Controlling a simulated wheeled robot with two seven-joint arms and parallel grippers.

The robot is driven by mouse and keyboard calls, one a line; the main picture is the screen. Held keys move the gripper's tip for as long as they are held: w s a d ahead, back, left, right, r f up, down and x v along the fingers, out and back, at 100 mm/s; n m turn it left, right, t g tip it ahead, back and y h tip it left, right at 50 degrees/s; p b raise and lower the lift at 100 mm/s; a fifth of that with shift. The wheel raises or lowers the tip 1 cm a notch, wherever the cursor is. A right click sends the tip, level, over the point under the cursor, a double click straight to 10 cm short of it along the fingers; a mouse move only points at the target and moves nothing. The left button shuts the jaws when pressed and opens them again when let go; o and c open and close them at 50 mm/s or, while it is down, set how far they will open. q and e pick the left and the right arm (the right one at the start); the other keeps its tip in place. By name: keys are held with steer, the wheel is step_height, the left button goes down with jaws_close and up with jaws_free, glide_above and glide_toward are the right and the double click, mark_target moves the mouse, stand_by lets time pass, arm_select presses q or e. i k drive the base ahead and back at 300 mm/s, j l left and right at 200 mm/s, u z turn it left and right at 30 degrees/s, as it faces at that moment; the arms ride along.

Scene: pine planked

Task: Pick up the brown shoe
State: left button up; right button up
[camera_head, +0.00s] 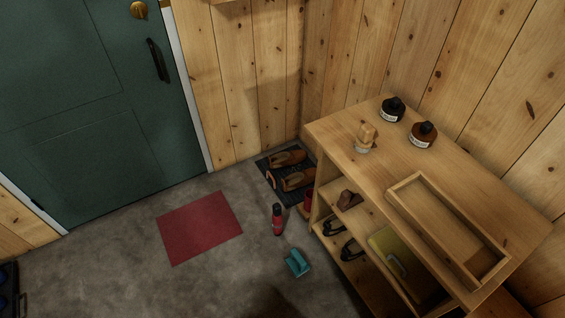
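Two brown shoes lie side by side on a dark mat (271,180) on the floor in the corner, left of the wooden shelf unit. The farther brown shoe (288,158) is nearer the wall. The nearer brown shoe (297,179) is closer to the shelf unit. Another small brown item (348,200), perhaps a shoe or brush, sits on the unit's upper shelf and is too small to tell. Neither of my grippers shows in the head view.
The shelf unit (350,151) carries a wooden tray (411,181), two dark bottles (423,134) and a small brush-like item (366,137). A red bottle (277,219) and a teal brush-like object (297,263) are on the floor. A red doormat (199,228) lies before the green door (95,100).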

mark_target(281, 160)
steer(key=i+j+z, duration=0.1)
steer(key=z, duration=1.05)
steer(key=j+z, duration=0.4)
steer(key=j, duration=0.2)
steer(key=j+z, duration=0.35)
steer(key=j, duration=0.2)
steer(key=k+j+z, duration=0.2)
steer(key=j+z, duration=0.2)
steer(key=k+j, duration=0.1)
steer(key=j, duration=0.25)
steer(key=k+j, duration=0.1)
steer(key=j, duration=0.3)
steer(key=k+j+z, duration=0.1)
steer(key=j, duration=0.25)
steer(key=k+j, duration=0.15)
steer(key=j, duration=0.2)
steer(key=k+j, duration=0.1)
steer(key=j, duration=0.25)
steer(key=k+j, duration=0.15)
steer(key=j, duration=0.2)
steer(key=j+z, duration=0.05)
